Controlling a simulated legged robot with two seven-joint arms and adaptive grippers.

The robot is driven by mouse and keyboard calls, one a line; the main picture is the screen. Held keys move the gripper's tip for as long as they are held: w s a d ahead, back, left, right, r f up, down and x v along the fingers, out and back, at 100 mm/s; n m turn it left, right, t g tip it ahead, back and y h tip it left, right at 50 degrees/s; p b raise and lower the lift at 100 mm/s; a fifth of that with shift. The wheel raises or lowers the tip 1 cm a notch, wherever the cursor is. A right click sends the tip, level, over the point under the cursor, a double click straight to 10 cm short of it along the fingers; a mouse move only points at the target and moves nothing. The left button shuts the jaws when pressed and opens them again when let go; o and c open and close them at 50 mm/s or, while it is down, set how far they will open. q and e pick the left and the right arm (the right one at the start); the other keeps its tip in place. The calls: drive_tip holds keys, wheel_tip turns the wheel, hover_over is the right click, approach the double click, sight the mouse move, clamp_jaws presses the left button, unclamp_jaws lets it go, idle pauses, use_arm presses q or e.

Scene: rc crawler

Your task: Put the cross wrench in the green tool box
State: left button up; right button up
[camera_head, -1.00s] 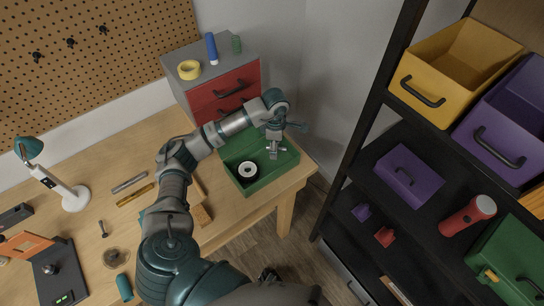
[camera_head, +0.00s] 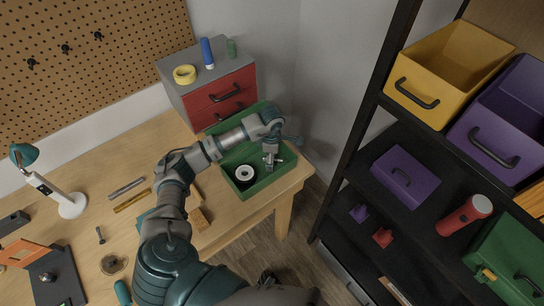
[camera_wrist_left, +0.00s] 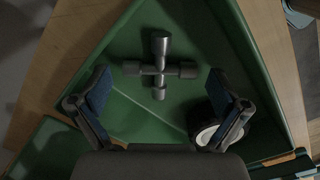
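The silver cross wrench (camera_head: 272,162) is inside the open green tool box (camera_head: 262,186) at the right end of the workbench. In the left wrist view the cross wrench (camera_wrist_left: 160,68) shows beyond and between my fingers, touching neither. It looks to be lying on the floor of the green tool box (camera_wrist_left: 130,115). My left gripper (camera_head: 270,149) is over the box, and in the wrist view its fingers (camera_wrist_left: 158,82) are spread wide and empty. My right gripper is not in view.
A black wheel with a white hub (camera_head: 245,173) lies in the box, left of the wrench. A red drawer unit (camera_head: 222,97) stands behind the box. A dark shelf with a purple box (camera_head: 404,177) and a yellow bin (camera_head: 452,68) stands right.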

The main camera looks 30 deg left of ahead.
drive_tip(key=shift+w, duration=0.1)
use_arm(q)
drive_tip(key=shift+r, duration=0.25)
wheel_tip(320, 180, up, 12)
drive_tip(key=shift+f+b, duration=0.15)
drive_tip(key=shift+b, duration=0.25)
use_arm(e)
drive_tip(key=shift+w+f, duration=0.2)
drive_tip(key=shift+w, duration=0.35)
use_arm(q)
drive_tip(key=shift+s, duration=0.1)
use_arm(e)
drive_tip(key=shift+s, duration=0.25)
